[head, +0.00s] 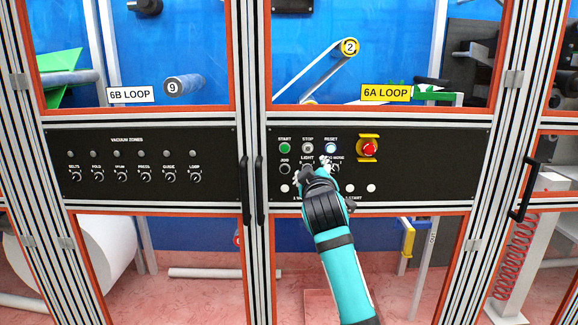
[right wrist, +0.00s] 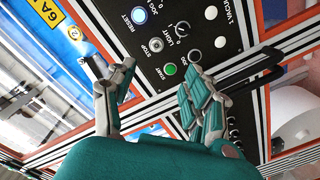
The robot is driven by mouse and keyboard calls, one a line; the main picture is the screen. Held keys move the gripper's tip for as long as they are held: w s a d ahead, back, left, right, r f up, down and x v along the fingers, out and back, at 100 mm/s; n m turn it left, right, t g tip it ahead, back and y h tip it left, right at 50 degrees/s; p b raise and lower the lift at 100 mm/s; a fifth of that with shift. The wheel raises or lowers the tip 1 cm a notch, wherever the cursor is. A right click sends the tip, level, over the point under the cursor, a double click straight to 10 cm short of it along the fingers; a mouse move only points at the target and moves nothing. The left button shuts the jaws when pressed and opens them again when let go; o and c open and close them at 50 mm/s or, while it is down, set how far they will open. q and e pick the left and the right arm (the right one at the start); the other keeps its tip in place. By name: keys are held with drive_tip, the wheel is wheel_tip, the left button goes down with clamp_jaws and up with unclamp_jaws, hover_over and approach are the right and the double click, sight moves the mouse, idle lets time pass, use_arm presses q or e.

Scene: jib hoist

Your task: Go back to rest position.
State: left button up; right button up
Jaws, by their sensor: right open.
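My right gripper (head: 312,170) is open and empty in front of the right black control panel (head: 430,165). Its fingers cover part of the LIGHT and JOG MODE knobs in the head view. In the right wrist view, the open fingers of my right gripper (right wrist: 150,82) stand apart with the panel behind them. The green START button (head: 285,148), the STOP button (head: 308,148) and the lit RESET button (head: 331,148) show just above the fingers. I cannot tell whether a fingertip touches the panel. My left gripper is not in view.
A red emergency stop (head: 369,148) on a yellow mount sits right of the gripper. A left panel (head: 135,165) holds several vacuum zone knobs. Black door handles (head: 261,190) stick out between the panels, with another handle (head: 525,188) at right. Framed windows lie above and below.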

wheel_tip(320, 180, down, 29)
drive_tip(key=d+g, duration=0.2)
drive_tip(key=g, duration=0.2)
drive_tip(key=s+d+f+m+g, duration=0.1)
drive_tip(key=s+f+g, duration=0.1)
drive_tip(key=s+f, duration=0.5)
drive_tip(key=s+d+f+g, duration=0.1)
drive_tip(key=s+d+f, duration=0.15)
drive_tip(key=f, duration=0.95)
drive_tip(key=s+f+m+g, duration=0.1)
drive_tip(key=s+f+g, duration=0.1)
drive_tip(key=s+f, duration=0.55)
drive_tip(key=s+d+f+m+g, duration=0.1)
drive_tip(key=s+d+f+g, duration=0.15)
drive_tip(key=s+f, duration=0.9)
drive_tip(key=s+d+f+m+g, duration=0.1)
drive_tip(key=s+d+f, duration=0.3)
drive_tip(key=s+f, duration=0.7)
drive_tip(key=s+d+f+m+g, duration=0.1)
drive_tip(key=s+d+f+g, duration=0.1)
drive_tip(key=s, duration=1.2)
drive_tip(key=s+d+f+m+g, duration=0.1)
drive_tip(key=s+d+f+g, duration=0.1)
drive_tip(key=s, duration=1.2)
drive_tip(key=shift+s+d+f, duration=0.15)
drive_tip(key=shift+d+f, duration=0.7)
drive_tip(key=shift+d, duration=0.05)
drive_tip(key=shift+c, duration=0.3)
